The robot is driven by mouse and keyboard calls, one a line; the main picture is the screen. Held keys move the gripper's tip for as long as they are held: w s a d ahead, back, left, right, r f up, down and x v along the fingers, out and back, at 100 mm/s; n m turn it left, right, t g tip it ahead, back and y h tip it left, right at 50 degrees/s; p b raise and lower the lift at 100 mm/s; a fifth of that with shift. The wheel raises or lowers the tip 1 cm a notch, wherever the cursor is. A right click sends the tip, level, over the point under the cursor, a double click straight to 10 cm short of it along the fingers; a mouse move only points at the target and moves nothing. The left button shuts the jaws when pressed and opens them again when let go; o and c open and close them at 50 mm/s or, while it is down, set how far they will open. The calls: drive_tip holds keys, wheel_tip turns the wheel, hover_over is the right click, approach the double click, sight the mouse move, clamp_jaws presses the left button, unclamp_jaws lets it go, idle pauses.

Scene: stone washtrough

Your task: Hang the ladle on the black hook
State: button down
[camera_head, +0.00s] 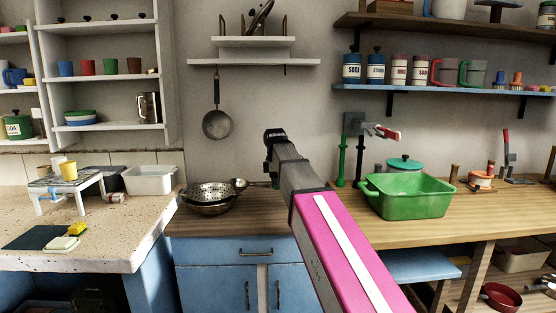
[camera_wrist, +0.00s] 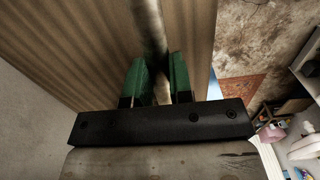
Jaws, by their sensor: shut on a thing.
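In the head view the ladle's (camera_head: 240,184) metal bowl is beside the colander on the wooden counter, and its handle runs right until my arm hides it. My gripper (camera_wrist: 156,66) shows in the wrist view, with its green fingers shut on a grey handle, seemingly the ladle's (camera_wrist: 149,25). I cannot tell whether the ladle touches the counter. A small dark hook (camera_head: 285,70), probably the black hook, hangs empty under the right part of the white wall shelf (camera_head: 300,62).
A round dark pan (camera_head: 216,124) hangs under the same shelf, farther left. A metal colander (camera_head: 211,192) stands left of my arm, and a green basin (camera_head: 410,196) stands on its right. The wall between pan and arm is bare.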

drive_tip(key=w+d+r+n+t+h, duration=0.25)
drive_tip(key=w+r+n+t, duration=0.2)
drive_tip(key=w+r, duration=0.25)
drive_tip(key=w+d+r+n+t+h, duration=0.2)
drive_tip(key=w+r+n+t+h, duration=0.25)
drive_tip(key=w+r, duration=0.3)
drive_tip(key=w+r+n+t+y, duration=0.2)
drive_tip(key=r+t, duration=0.3)
drive_tip(key=r, duration=0.4)
drive_tip(key=w+a+r+n+t+y, duration=0.1)
drive_tip(key=w+r+n+t+y, duration=0.1)
drive_tip(key=r+t, duration=0.4)
drive_tip(key=shift+w+a+r+n+y, duration=0.25)
drive_tip(key=shift+r+n+y, duration=0.65)
drive_tip(key=shift+r+y, duration=0.45)
drive_tip(key=shift+d+r, duration=0.1)
drive_tip(key=shift+r, duration=0.05)
